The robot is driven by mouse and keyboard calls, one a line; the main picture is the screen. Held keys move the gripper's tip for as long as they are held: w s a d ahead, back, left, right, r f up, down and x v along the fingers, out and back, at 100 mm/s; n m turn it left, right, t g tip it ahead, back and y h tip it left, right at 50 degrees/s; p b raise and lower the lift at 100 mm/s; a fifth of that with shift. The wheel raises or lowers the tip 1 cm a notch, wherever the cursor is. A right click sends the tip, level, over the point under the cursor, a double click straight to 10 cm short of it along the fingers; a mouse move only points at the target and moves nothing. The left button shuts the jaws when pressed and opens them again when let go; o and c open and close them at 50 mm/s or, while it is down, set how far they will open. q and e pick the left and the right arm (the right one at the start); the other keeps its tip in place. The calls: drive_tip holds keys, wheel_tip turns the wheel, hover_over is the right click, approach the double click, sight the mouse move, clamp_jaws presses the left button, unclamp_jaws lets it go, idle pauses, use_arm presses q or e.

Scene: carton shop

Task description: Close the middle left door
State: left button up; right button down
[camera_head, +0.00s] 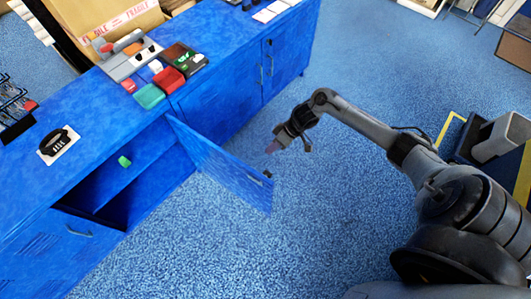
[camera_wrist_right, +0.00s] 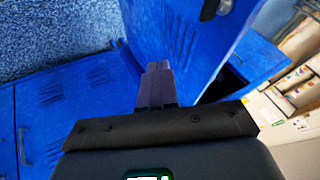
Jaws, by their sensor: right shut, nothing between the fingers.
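The open blue door (camera_head: 222,165) stands swung out from the long blue cabinet (camera_head: 100,110), over the floor. Its dark handle (camera_head: 267,174) is near the free edge. The dark cabinet opening shows to the left of the door. My right gripper (camera_head: 272,148) is shut and empty, and in the head view it appears just above the door's free end. In the right wrist view its fingers (camera_wrist_right: 155,72) are together, with the door (camera_wrist_right: 185,35) behind them and the handle (camera_wrist_right: 214,9) at the top. Contact with the door cannot be told. My left gripper is not in view.
A green item (camera_head: 124,161) is in the open cabinet. Boxes and trays (camera_head: 150,96) and a black object on a white card (camera_head: 58,146) lie on the cabinet top. Other doors (camera_head: 283,58) are closed. The blue floor (camera_head: 240,260) around the door is clear.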

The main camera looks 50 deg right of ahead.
drive_tip(key=w+a+f+b, duration=0.1)
drive_tip(key=w+a+f, duration=0.1)
drive_tip(key=a+f, duration=0.5)
drive_tip(key=shift+a, duration=0.75)
drive_tip(key=shift+w, duration=0.1)
